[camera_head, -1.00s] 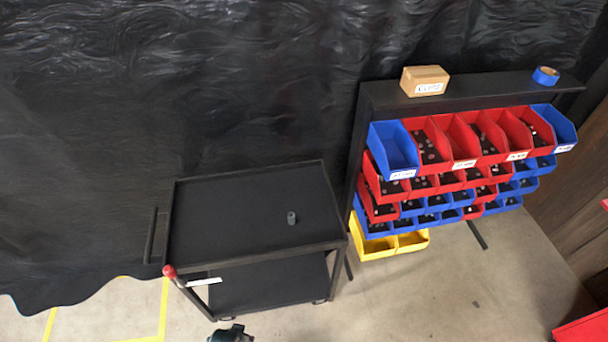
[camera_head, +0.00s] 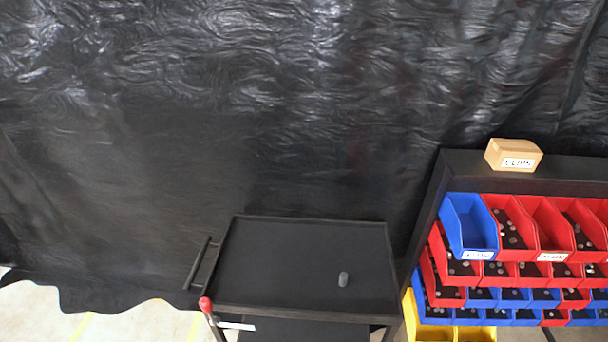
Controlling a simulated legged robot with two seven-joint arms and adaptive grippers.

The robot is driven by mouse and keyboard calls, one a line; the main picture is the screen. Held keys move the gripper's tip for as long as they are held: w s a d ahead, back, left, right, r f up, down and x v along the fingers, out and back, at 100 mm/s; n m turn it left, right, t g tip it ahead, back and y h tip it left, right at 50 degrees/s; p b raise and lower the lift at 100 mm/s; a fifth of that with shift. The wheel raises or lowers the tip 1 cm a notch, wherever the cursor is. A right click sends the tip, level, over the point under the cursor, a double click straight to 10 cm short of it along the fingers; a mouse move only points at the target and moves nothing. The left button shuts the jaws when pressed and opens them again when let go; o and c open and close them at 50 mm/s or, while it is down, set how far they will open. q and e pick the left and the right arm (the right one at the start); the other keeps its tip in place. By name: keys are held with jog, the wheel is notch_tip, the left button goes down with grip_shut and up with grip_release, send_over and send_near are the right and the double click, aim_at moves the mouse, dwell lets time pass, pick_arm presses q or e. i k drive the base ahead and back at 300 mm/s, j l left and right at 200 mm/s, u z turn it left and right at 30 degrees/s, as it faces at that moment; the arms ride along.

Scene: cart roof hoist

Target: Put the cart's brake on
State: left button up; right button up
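The black cart (camera_head: 300,262) stands at the lower middle of the head view, with its top tray showing and its lower part cut off by the bottom edge. A red knob (camera_head: 205,304) sits at the cart's front left corner, on what looks like a lever. A white strip (camera_head: 238,326) lies beside it, just under the tray's front edge. A bar handle (camera_head: 197,262) sticks out on the cart's left side. Neither of my grippers is in view.
A rack with blue, red and yellow bins (camera_head: 468,226) stands close to the cart's right. A cardboard box (camera_head: 513,155) rests on its top shelf. Black plastic sheeting (camera_head: 300,100) hangs behind the cart. Pale floor (camera_head: 140,325) is open at the lower left.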

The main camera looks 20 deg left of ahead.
aim_at(206, 304)
jog(key=k+j, duration=0.1)
jog(key=j, duration=0.35)
jog(key=k+j, duration=0.1)
jog(key=j, duration=0.3)
jog(key=k+j, duration=0.1)
jog(key=j, duration=0.35)
jog(key=k+j, duration=0.1)
jog(key=j, duration=0.75)
jog(key=k+j, duration=0.15)
jog(key=j, duration=0.25)
jog(key=k+j, duration=0.1)
jog(key=j, duration=0.35)
